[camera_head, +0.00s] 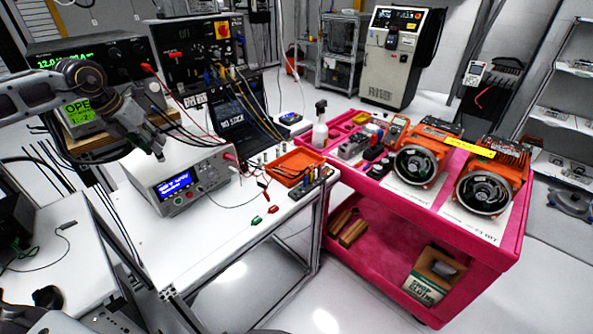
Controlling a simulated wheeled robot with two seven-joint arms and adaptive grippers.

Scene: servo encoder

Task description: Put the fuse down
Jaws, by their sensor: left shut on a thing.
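The gripper appears to be above the back left part of the instrument, but I cannot tell how high.
An orange tray (295,166) sits on the white bench (215,235), with cables and red and green clips near it. A pink cart (385,207) on the right carries orange motor units (420,155) and a spray bottle (320,125). The bench's front part is mostly clear.

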